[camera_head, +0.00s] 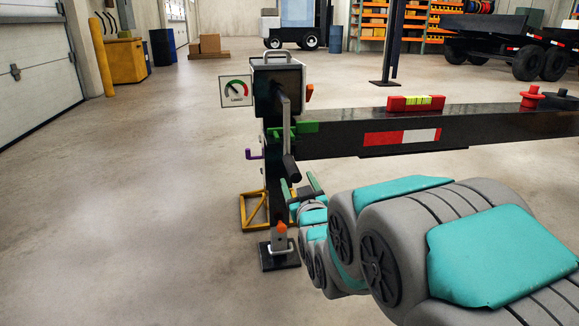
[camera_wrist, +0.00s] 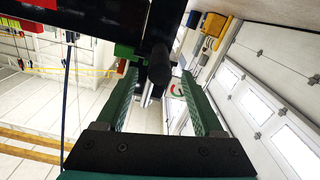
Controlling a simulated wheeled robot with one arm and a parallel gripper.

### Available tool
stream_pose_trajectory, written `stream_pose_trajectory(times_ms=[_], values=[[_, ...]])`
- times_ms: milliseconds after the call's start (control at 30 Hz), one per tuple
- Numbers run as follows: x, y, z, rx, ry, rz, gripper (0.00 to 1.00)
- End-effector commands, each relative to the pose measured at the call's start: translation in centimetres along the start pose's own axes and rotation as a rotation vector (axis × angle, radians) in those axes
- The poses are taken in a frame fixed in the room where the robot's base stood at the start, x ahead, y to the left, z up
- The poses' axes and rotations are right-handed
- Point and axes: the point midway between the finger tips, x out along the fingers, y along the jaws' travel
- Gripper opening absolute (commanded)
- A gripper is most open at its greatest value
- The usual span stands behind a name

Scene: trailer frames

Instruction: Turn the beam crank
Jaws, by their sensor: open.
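The beam crank hangs from a black box on top of the jack post: a grey crank arm (camera_head: 286,130) runs down to a dark cylindrical handle (camera_head: 290,168). My gripper (camera_head: 301,185) is open with green fingers, just below and in front of the handle. In the wrist view, the dark handle (camera_wrist: 158,66) shows between the tips of my open gripper (camera_wrist: 160,76), pointing toward the camera. I cannot tell whether either finger touches it. The black beam (camera_head: 470,127) extends right from the post, with a red level (camera_head: 416,103) on top.
A gauge plate (camera_head: 236,91) is beside the box. A purple hook (camera_head: 252,154) and a yellow triangular bracket (camera_head: 252,210) stick out left of the post, which stands on a dark foot plate (camera_head: 279,256). The floor to the left is clear. A yellow bin (camera_head: 124,60) stands far back.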

Motion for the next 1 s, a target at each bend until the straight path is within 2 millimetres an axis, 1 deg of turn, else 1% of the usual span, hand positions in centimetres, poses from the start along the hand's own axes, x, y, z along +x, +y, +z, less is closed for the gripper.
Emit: stream_pose_trajectory(times_ms=[133,233,500,633,800,1000], values=[[0.7,0.0,0.0,0.0,0.0,0.0,0.69],[1.7,0.0,0.1,0.0,-0.001,0.0,0.69],[5.5,0.0,0.2,0.0,-0.001,0.0,0.69],[7.0,0.0,0.2,-0.001,-0.001,0.0,0.69],[7.7,0.0,0.2,-0.001,-0.004,0.0,0.69],[7.7,0.0,0.1,-0.001,-0.003,0.0,0.69]])
